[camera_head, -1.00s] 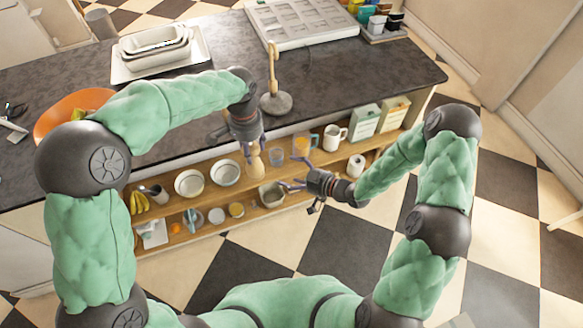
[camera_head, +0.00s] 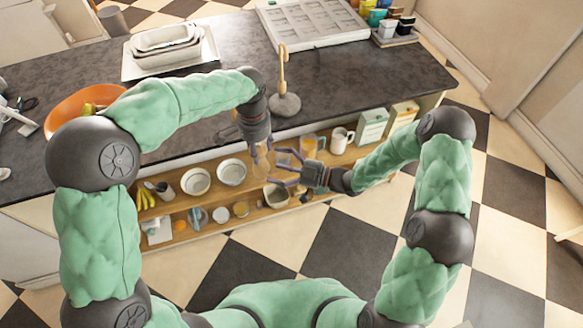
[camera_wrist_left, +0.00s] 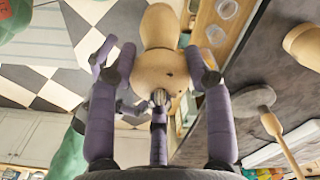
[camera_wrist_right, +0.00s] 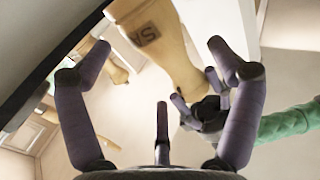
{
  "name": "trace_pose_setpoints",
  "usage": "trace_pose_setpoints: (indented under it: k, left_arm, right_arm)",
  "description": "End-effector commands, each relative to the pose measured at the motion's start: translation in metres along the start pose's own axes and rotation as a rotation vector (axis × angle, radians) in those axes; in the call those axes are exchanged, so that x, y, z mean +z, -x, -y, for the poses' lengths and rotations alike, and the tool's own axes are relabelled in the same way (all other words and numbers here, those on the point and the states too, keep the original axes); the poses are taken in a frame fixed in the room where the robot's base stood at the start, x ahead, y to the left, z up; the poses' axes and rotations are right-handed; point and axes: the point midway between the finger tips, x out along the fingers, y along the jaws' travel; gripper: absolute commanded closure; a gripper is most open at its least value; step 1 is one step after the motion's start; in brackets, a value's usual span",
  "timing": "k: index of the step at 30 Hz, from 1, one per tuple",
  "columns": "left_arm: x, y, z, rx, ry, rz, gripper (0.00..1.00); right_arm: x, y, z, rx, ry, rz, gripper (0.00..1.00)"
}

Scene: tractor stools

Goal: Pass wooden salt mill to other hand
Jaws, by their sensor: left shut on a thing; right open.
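The wooden salt mill (camera_wrist_left: 163,62) is pale wood with a rounded end and a waist. My left gripper (camera_wrist_left: 160,65) is shut on it. In the head view the left gripper (camera_head: 262,150) hangs in front of the counter's edge and the mill (camera_head: 261,166) points down from it. My right gripper (camera_head: 285,168) is open and empty just right of the mill, its fingers spread toward it. In the right wrist view the mill (camera_wrist_right: 160,45), with dark lettering, lies beyond the open right fingers (camera_wrist_right: 160,70). I see no clear contact between them.
The dark countertop (camera_head: 350,85) runs behind both grippers. A wooden paper-roll stand (camera_head: 284,100) stands near its front edge. The open shelf (camera_head: 300,165) below holds bowls (camera_head: 232,172), mugs (camera_head: 339,138) and jars close to the grippers. An orange bowl (camera_head: 70,105) sits at left.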

Motion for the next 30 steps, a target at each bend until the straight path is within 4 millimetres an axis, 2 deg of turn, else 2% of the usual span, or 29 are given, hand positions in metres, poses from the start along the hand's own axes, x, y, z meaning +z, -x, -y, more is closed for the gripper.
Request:
trace_pose_setpoints:
  k: [6, 12, 24, 26, 30]
  left_arm:
    - [0.0, 0.001, 0.0, -0.001, 0.0, -0.001, 1.0]
    - [0.0, 0.001, 0.0, 0.0, 0.0, -0.002, 1.0]
    - [-0.001, 0.001, 0.0, -0.001, 0.0, -0.002, 1.0]
    - [-0.001, 0.001, 0.0, -0.001, 0.0, -0.002, 1.0]
    - [-0.001, 0.001, 0.0, -0.001, 0.0, -0.004, 1.0]
  right_arm:
    - [0.001, -0.035, 0.001, -0.002, -0.001, 0.001, 0.09]
    - [0.001, -0.054, 0.001, -0.002, -0.001, 0.001, 0.09]
    - [0.001, -0.059, 0.0, 0.001, -0.002, 0.001, 0.09]
    - [0.001, -0.059, 0.0, 0.001, -0.002, 0.001, 0.25]
    - [0.0, -0.059, 0.001, -0.001, -0.002, 0.0, 0.65]
